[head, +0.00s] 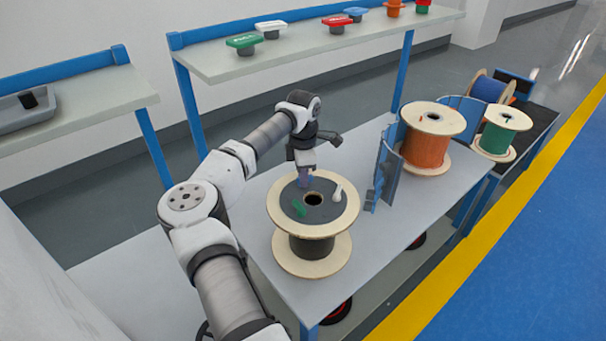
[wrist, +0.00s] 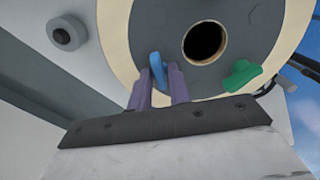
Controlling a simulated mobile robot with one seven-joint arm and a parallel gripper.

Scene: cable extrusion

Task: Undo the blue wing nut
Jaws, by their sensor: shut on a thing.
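The blue wing nut (wrist: 157,70) sits on the dark top disc of the spool, beside the centre hole, in the wrist view. My gripper (wrist: 163,82) has its two purple fingers on either side of the blue nut and is shut on it. In the head view my gripper (head: 304,180) reaches down to the far left part of the spool top (head: 322,211), and the nut is hidden there. A green wing nut (wrist: 240,75) lies to the right of my fingers; it also shows in the head view (head: 299,209).
The black-wound spool (head: 312,246) stands on the grey table. A white wing nut (head: 338,192) is on its right side. A blue bracket (head: 385,172), an orange spool (head: 428,150) and a green spool (head: 497,138) stand to the right. A shelf (head: 300,51) is behind.

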